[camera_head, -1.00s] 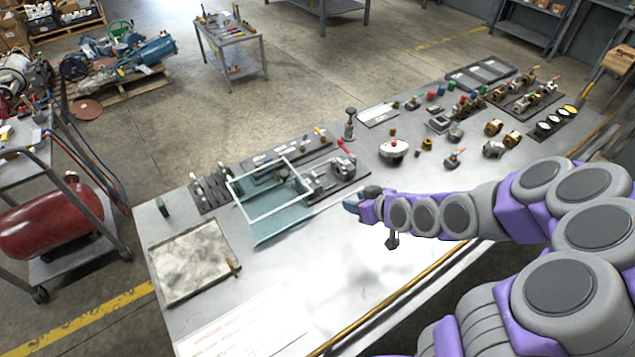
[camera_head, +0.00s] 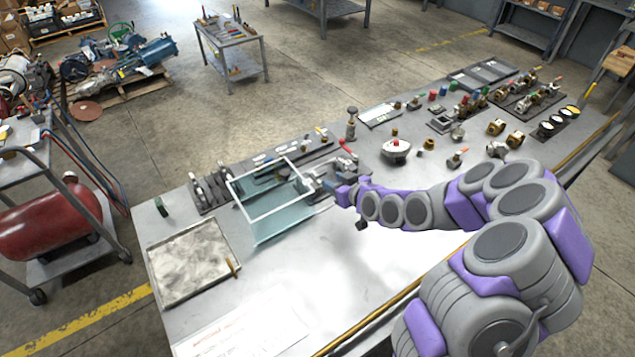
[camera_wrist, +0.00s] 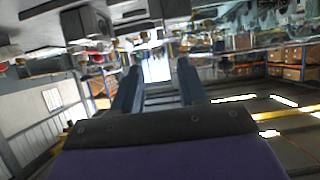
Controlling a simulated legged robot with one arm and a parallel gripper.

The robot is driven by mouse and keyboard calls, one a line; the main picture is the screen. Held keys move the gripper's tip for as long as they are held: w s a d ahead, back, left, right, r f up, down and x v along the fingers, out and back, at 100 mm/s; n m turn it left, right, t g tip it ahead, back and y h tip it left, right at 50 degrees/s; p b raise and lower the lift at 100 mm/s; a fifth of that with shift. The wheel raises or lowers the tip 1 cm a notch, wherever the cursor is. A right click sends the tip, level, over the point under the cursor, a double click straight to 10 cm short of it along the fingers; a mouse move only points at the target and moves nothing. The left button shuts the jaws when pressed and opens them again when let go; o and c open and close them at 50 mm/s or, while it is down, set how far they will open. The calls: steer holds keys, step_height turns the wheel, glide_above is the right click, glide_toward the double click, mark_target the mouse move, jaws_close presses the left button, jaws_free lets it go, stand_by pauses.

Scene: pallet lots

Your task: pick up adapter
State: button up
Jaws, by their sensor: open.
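My gripper (camera_head: 344,194) is at the end of my purple and grey arm, over the middle of the metal workbench (camera_head: 300,275). In the wrist view its two dark blue fingers (camera_wrist: 158,85) are apart, with no object visibly held between them. I cannot tell for sure which part is the adapter. Small brass fittings stand on the bench, including one (camera_head: 429,144) beyond the gripper and another (camera_head: 394,132) near a white round gauge-like part (camera_head: 396,150). A grey metal fixture (camera_head: 322,178) is just left of the gripper, partly hidden by it.
A clear open-topped bin (camera_head: 268,216) stands left of the gripper. A shallow metal tray (camera_head: 190,262) lies at the bench's left end. An upright post-like part (camera_head: 351,122) rises behind the fixture. Several valves and fittings crowd the far right. The front of the bench is mostly clear.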

mark_target(315, 176)
steer(key=x, duration=0.3)
steer(key=b+x, duration=0.1)
steer(key=x, duration=0.2)
steer(key=b+x, duration=0.1)
steer(key=x, duration=0.1)
steer(key=shift+a+f, duration=0.4)
steer(key=shift+f, duration=0.05)
steer(key=shift+w+a+f+b, duration=0.15)
steer(key=shift+w+a+b, duration=0.15)
steer(key=shift+a+b, duration=0.1)
steer(key=shift+d, duration=0.55)
steer(key=shift+c, duration=0.7)
steer(key=shift+a, duration=0.4)
jaws_close()
steer(key=shift+d, duration=0.15)
